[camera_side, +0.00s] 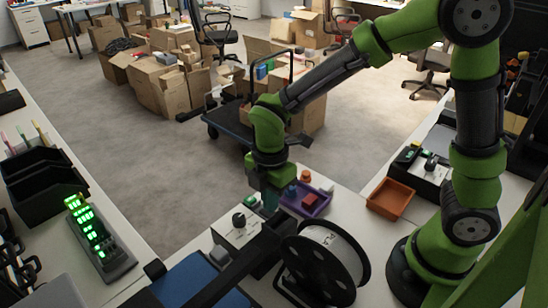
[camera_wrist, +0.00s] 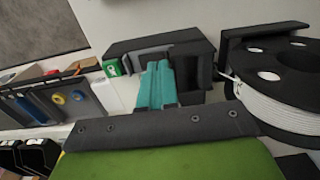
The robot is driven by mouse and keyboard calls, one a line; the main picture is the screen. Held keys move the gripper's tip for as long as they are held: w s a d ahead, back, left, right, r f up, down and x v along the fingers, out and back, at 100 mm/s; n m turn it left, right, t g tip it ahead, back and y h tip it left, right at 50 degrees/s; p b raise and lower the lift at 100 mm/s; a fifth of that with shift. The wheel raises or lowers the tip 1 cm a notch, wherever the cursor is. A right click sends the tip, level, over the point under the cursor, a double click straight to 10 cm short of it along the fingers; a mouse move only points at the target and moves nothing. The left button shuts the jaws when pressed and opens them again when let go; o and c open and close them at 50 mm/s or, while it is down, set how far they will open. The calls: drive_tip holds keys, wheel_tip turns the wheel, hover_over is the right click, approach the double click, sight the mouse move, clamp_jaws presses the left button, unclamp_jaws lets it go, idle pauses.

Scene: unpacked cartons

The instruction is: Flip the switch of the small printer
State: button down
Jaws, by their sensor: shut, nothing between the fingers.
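In the side view my gripper (camera_side: 268,203) points down at the bench, beside a pale box with a black knob (camera_side: 239,220). The box stands by a dark frame (camera_side: 240,262) and a blue plate (camera_side: 203,284), seemingly the small printer. In the wrist view the teal fingers of my gripper (camera_wrist: 157,86) are together, with nothing between them. A dark boxy part (camera_wrist: 128,50) lies just beyond them. A small green patch with a pale mark (camera_wrist: 112,68) shows at its left; I cannot tell whether this is the switch. Contact with the fingertips cannot be made out.
A filament spool (camera_side: 325,262) stands close right of the frame, also in the wrist view (camera_wrist: 280,85). A purple tray (camera_side: 318,210) with small parts and an orange tray (camera_side: 390,198) lie behind it. A green-lit panel (camera_side: 96,235) and black bins (camera_side: 45,185) are left.

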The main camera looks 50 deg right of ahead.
drive_tip(key=shift+f, duration=0.95)
idle(0.8)
drive_tip(key=shift+r, duration=3.55)
drive_tip(key=shift+s+f+m, duration=0.1)
drive_tip(key=shift+f+m, duration=0.1)
drive_tip(key=shift+m, duration=0.9)
drive_tip(key=s+d+r+m+t+y, duration=0.2)
drive_tip(key=s+d+r+m+t, duration=0.5)
drive_tip(key=m, duration=1.2)
wheel_tip(320, 180, up, 4)
drive_tip(key=shift+s+d+f+m, duration=0.1)
drive_tip(key=shift+s+d+m, duration=0.3)
drive_tip(key=shift+s+d, duration=0.6)
